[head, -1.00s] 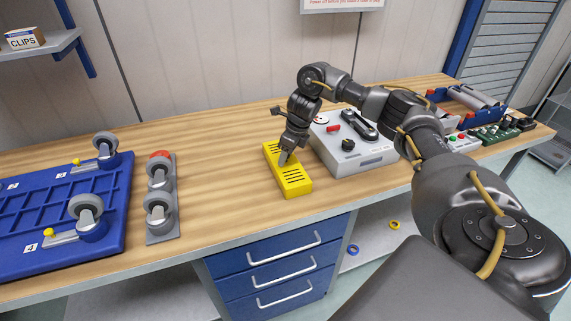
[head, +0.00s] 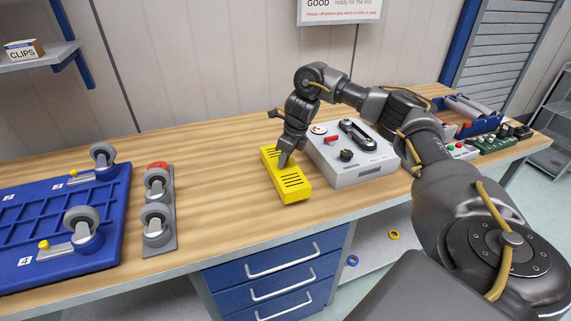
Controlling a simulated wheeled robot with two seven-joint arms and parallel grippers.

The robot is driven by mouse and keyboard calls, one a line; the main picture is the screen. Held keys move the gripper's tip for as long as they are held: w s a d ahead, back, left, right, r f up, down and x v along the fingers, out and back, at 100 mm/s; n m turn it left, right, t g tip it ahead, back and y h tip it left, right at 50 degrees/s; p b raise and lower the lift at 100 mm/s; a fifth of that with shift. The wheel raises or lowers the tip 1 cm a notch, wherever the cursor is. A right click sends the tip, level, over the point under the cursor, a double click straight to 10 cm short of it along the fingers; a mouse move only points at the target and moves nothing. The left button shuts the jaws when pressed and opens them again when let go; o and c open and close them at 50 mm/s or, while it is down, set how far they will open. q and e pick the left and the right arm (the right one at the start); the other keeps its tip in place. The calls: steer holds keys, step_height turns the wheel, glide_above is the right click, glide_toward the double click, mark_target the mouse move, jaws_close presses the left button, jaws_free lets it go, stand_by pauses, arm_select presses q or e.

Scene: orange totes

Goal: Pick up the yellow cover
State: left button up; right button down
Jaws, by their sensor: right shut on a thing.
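The yellow cover (head: 291,186) is a slotted rectangular block at the middle of the wooden workbench (head: 215,205), just left of a grey box. My right gripper (head: 284,160) reaches down onto the cover's middle from above and is shut on it. The fingertips are small and partly hidden against the cover. The cover looks slightly tilted, and I cannot tell clearly whether it is off the bench. My left gripper is not in view.
The grey box (head: 352,176) with a knob and handle stands close right of the cover. A blue tray with casters (head: 108,235) and a grey caster rack (head: 160,240) are at left. Green boards (head: 497,142) lie at far right. The bench between rack and cover is clear.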

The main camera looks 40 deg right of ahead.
steer(key=s+a+r+p, duration=0.3)
steer(key=s+r, duration=0.7)
steer(key=s, duration=0.3)
steer(key=shift+s+r, duration=0.2)
steer(key=shift+s, duration=0.15)
